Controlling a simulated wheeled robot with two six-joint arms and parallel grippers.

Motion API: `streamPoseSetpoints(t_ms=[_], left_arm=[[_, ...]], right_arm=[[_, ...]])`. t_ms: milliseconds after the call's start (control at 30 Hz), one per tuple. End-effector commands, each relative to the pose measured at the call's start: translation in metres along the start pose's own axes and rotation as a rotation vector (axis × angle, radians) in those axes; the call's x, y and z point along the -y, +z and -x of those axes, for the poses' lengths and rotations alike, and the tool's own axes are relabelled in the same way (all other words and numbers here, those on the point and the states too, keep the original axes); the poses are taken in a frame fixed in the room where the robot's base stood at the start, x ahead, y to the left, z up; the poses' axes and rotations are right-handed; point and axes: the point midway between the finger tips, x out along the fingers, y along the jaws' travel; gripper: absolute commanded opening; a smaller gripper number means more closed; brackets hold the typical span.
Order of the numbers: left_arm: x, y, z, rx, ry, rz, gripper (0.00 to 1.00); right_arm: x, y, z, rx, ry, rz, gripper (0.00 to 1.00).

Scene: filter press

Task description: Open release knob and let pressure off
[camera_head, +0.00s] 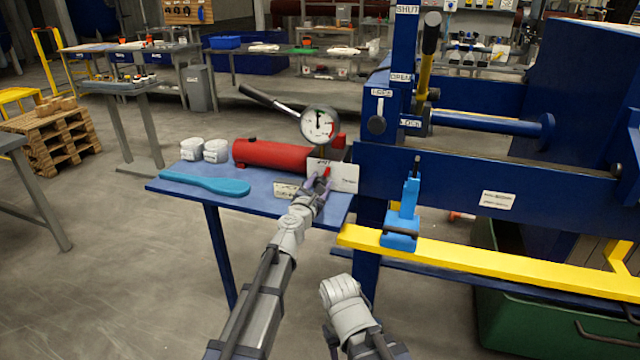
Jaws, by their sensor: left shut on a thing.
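The red release knob (325,173) sits in front of a white label plate (344,178) at the right end of the red pump cylinder (270,153). My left gripper (318,186) is shut on the knob, and its fingers hide part of it. The round pressure gauge (320,124) stands above the cylinder, with a black-tipped pump lever (266,100) reaching up to its left. My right gripper (345,300) is low in the middle, apart from everything; its fingertips are hidden or too unclear to read.
The blue bench (235,202) holds two white tubs (204,150) and a light-blue brush or scraper (205,184). To the right are the blue press frame (440,180), a blue clamp (402,228), a yellow rail (490,263) and a green bin (520,320).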

Motion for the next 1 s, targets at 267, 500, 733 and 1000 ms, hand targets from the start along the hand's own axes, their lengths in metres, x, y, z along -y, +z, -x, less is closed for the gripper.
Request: streamPoseSetpoints(t_ms=[267,500,733,1000], left_arm=[[0.0007,0.0000,0.0002,0.000,0.000,-0.117,0.00],[0.0009,0.0000,0.0002,0.000,0.000,-0.151,0.00],[0.0009,0.0001,0.0003,0.000,0.000,-0.154,0.00],[0.0009,0.0001,0.0002,0.000,0.000,-0.153,0.57]], right_arm=[[0.0000,0.0000,-0.0003,0.000,0.000,0.000,0.50],[0.0000,0.0000,-0.0003,0.000,0.000,0.000,0.50],[0.0000,0.0000,-0.0003,0.000,0.000,0.000,0.50],[0.0000,0.0000,-0.0003,0.000,0.000,0.000,0.50]])
